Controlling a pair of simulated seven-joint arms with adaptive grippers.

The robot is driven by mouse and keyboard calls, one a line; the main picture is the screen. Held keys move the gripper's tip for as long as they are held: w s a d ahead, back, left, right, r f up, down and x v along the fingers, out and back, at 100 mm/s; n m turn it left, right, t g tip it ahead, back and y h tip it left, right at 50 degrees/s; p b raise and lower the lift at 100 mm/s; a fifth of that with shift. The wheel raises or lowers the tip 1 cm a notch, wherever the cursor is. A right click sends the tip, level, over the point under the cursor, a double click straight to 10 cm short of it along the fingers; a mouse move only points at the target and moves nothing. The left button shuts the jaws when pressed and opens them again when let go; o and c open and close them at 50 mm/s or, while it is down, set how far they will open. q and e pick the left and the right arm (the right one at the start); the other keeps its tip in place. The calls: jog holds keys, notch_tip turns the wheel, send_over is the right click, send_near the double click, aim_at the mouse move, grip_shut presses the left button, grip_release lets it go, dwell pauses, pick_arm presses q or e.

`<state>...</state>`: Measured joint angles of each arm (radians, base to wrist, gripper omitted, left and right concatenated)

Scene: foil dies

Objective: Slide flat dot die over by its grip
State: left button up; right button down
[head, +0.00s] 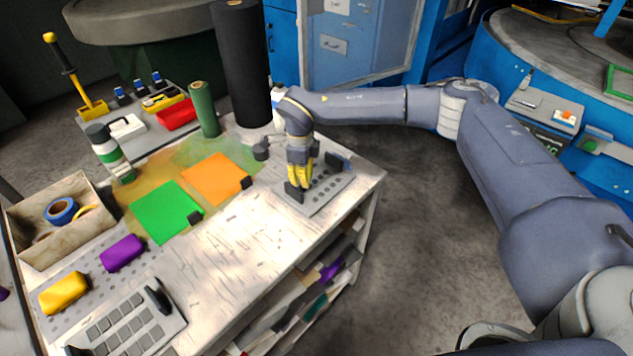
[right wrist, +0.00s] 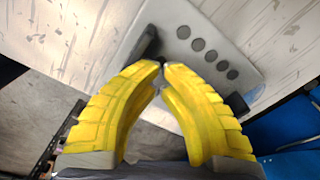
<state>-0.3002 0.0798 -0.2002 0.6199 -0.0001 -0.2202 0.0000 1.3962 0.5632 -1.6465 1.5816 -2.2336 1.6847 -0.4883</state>
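The flat dot die is a thin grey plate (head: 325,191) with a row of dark round dots, lying at the right end of the workbench; it also shows in the right wrist view (right wrist: 204,62). Its black upright grip (head: 294,192) stands at one end and shows in the right wrist view (right wrist: 147,42). My right gripper (right wrist: 161,66), with yellow fingers, points down at this grip, its fingertips almost together. The tips are right at the grip, whose lower part one finger hides. I cannot tell exact contact. My left gripper is not in view.
A green die (head: 165,212) and an orange die (head: 216,178) lie to the left. A wooden tray (head: 38,250) is at far left. The bench's front middle (head: 235,255) is clear.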

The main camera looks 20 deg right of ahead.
jog(key=shift+s+a, duration=1.7)
jog(key=shift+a, duration=1.5)
jog(key=shift+s+a, duration=1.75)
jog(key=shift+a, duration=1.45)
jog(key=shift+s+a, duration=1.7)
jog(key=shift+a, duration=1.5)
jog(key=shift+w+d, duration=0.1)
jog(key=shift+d, duration=0.1)
jog(key=shift+w+d, duration=0.3)
jog(key=shift+d, duration=0.2)
notch_tip(320, 180, up, 9)
